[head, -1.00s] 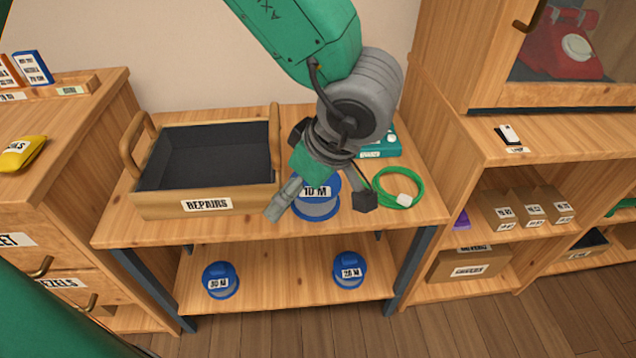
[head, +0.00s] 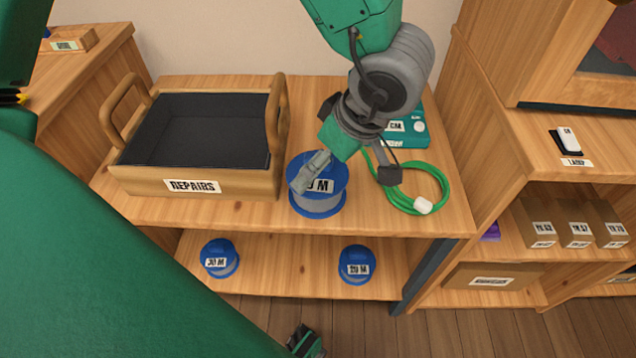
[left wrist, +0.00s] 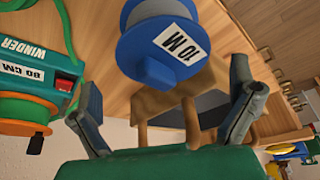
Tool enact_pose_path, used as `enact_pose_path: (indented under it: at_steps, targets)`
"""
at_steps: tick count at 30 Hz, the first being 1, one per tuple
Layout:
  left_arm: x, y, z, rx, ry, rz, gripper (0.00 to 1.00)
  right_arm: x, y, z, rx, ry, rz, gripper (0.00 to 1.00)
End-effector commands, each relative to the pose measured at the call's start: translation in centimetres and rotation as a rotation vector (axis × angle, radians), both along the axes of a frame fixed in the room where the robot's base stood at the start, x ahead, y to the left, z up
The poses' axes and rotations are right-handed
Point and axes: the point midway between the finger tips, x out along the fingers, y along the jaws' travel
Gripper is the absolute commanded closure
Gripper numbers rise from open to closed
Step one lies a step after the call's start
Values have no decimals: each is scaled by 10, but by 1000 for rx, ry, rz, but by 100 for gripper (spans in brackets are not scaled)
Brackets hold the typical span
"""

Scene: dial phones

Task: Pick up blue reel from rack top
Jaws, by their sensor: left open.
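The blue reel (head: 328,204), labelled 10 M, stands on the rack top (head: 240,212), right of the REPAIRS tray. My left gripper (head: 345,178) is open and empty above it, one finger overlapping the reel's label and the other to its right, over the green cable. In the left wrist view the blue reel (left wrist: 155,45) shows large ahead of my left gripper (left wrist: 164,82), between its spread fingers. I see no contact with the reel. The gripper hides part of the reel's top in the head view.
The REPAIRS tray (head: 135,182) has tall handles. A green cable coil (head: 440,180) and a teal winder box (head: 412,125) lie right of the reel. Two more blue reels (head: 219,257) (head: 356,264) stand on the lower shelf. Cabinets flank the rack on both sides.

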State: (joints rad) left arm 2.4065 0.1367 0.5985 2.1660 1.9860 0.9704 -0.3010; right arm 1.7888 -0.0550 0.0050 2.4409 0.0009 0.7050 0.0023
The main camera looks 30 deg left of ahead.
Motion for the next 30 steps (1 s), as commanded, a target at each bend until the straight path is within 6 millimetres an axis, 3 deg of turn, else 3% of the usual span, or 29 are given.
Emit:
enact_pose_path:
  at_steps: [7,15,23,26,28,30]
  targets:
    - [0,7,-14,0,-1,1,0,0,0,-10,0,-1,-1,60]
    - [0,22,-50,0,1,0,0,0,0,-38,0,0,0,60]
    - [0,23,-51,-1,0,-1,0,0,0,-38,0,-1,0,60]
    - [0,23,-51,-1,0,-1,28,0,0,-38,0,-1,0,60]
    - [0,23,-51,-1,0,-1,53,0,0,-38,0,-1,0,60]
    - [1,23,-51,-1,-2,-1,54,0,0,-38,0,-1,0,60]
